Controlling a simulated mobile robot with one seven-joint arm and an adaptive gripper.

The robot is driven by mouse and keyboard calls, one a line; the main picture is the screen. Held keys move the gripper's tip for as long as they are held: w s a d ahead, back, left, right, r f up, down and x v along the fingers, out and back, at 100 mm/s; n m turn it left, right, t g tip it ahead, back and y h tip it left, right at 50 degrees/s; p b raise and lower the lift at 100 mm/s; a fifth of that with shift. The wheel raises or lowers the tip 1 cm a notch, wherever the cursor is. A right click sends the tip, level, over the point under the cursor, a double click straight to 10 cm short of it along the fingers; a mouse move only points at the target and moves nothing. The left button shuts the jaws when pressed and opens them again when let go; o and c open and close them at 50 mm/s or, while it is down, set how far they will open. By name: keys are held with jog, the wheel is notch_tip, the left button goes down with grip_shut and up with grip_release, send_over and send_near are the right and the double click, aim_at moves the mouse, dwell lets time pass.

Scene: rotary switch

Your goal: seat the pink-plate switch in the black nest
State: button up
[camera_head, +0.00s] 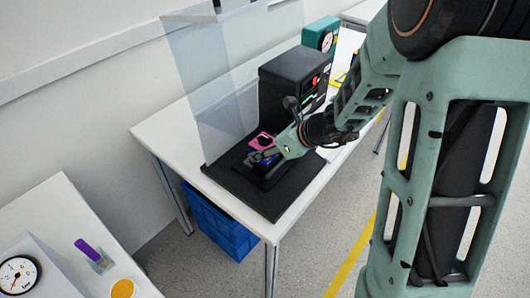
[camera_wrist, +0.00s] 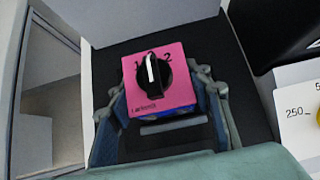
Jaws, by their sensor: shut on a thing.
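The pink-plate switch (camera_wrist: 177,98) shows a square pink plate with a black rotary knob, a white pointer line and the marks 1 and 2. Its blue body shows below the plate edge. My gripper (camera_wrist: 162,88) has a finger on each side of the switch and is shut on it. In the head view the pink plate (camera_head: 262,141) sits at my gripper (camera_head: 271,156), over a black mat (camera_head: 272,206). A low black block (camera_head: 268,180) under the gripper may be the black nest. Its opening is hidden, and I cannot tell whether the switch touches it.
A clear panel (camera_head: 205,90) stands at the mat's left edge. A black instrument box (camera_head: 290,80) and a teal box (camera_head: 321,35) stand behind. The white table (camera_head: 175,130) has a blue crate (camera_head: 220,222) beneath. A dial (camera_wrist: 306,112) shows at the wrist view's right.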

jog(key=shift+f, duration=0.25)
jog(key=shift+f, duration=0.15)
jog(key=o, duration=1.3)
jog(key=shift+r, duration=0.2)
jog(key=p+v, duration=0.3)
jog(key=v, duration=0.9)
jog(key=shift+d, duration=0.1)
